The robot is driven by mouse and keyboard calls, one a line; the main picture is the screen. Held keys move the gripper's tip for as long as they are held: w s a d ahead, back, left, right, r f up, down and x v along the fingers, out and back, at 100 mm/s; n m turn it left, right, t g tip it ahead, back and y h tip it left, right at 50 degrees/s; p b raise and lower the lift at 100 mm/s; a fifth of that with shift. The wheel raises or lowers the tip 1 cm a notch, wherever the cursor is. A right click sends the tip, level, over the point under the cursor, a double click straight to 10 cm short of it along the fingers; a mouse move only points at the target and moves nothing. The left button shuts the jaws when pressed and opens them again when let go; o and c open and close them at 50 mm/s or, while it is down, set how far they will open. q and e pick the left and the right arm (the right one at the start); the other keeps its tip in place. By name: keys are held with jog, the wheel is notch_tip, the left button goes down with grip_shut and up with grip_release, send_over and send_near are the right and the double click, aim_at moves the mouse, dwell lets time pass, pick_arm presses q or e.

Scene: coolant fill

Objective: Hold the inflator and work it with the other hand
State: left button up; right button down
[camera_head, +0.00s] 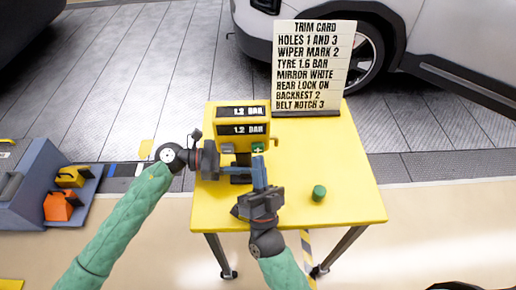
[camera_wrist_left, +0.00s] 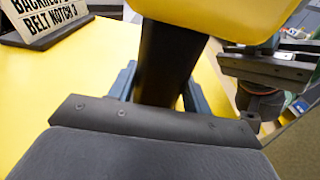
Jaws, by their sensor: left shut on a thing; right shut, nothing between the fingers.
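The yellow inflator (camera_head: 242,114) is held up over the yellow table, its two displays both reading 1.2 BAR. A grey button (camera_head: 227,148) and a green plus button (camera_head: 258,147) sit below the displays. My left gripper (camera_head: 242,170) is shut on the inflator's black handle; in the left wrist view the handle (camera_wrist_left: 168,62) runs between its blue fingers up to the yellow body (camera_wrist_left: 235,14). My right gripper (camera_head: 259,160) is shut and empty, fingertips just below the plus button. I cannot tell if they touch it. The right gripper also shows in the left wrist view (camera_wrist_left: 262,68).
A trim card (camera_head: 313,65) stands at the table's back and reads TYRE 1.6 BAR. A green cylinder (camera_head: 319,192) stands on the right of the yellow table (camera_head: 345,150). A white car (camera_head: 455,50) is behind. A blue-grey bin unit (camera_head: 40,180) is at left.

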jog(key=shift+w, duration=0.95)
dwell(3.0)
jog(key=shift+f, duration=0.15)
dwell(3.2)
jog(key=shift+s+f, duration=0.1)
jog(key=shift+s, duration=0.7)
